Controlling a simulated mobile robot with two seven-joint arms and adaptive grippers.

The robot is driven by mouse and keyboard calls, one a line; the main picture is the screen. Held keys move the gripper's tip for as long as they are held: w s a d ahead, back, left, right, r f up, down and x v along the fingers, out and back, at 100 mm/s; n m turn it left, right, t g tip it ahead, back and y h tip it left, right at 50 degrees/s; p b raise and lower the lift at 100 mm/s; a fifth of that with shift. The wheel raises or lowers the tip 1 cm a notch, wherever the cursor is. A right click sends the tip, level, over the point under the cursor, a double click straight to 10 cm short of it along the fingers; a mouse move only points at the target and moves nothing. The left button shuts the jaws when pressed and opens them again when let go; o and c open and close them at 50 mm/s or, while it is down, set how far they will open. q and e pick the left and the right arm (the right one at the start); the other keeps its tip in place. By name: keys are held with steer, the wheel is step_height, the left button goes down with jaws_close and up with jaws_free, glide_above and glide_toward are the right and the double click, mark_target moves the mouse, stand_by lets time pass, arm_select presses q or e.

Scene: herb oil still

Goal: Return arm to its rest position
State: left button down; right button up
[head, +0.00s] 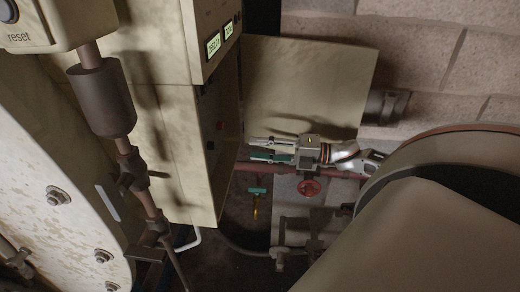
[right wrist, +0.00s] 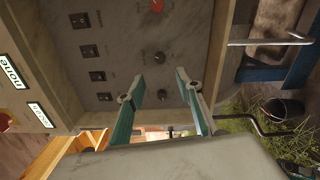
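My right gripper (head: 266,149) comes in from the right in the head view, its fingers pointing left toward the side of the cream cabinet (head: 170,140). In the right wrist view its two green fingers (right wrist: 160,78) stand apart with nothing between them. I cannot tell how near the fingertips are to the panel. My left gripper is not in view.
A red valve wheel (head: 309,188) and a pipe lie below my right gripper. A green-handled valve (head: 257,190) hangs lower left. A large round vessel (head: 450,170) fills the right, and a rusty pipe (head: 137,170) runs down on the left.

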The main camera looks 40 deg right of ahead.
stand_by(0.4)
steer(key=s+a+f+m+t+h, duration=0.1)
steer(key=s+a+f+m+h, duration=0.15)
steer(key=f+m, duration=0.35)
steer(key=s+a+f+m+h, duration=0.1)
steer(key=a+f+m+h, duration=0.2)
steer(key=f, duration=0.4)
steer(key=s+a+f+m+t+h, duration=0.1)
steer(key=s+a+f+m+h, duration=0.15)
steer(key=f+m, duration=0.4)
steer(key=s+a+f+m+g, duration=0.2)
steer(key=s+a+f+m, duration=0.2)
steer(key=a, duration=0.4)
steer(key=s+a+f+m+g, duration=0.3)
steer(key=s+a+f+m, duration=0.1)
steer(key=a, duration=0.5)
step_height(320, 180, down, 3)
steer(key=shift+s+r+h, duration=0.15)
steer(key=shift+s+h, duration=0.25)
steer(key=shift+s, duration=0.2)
steer(key=shift+d, duration=0.15)
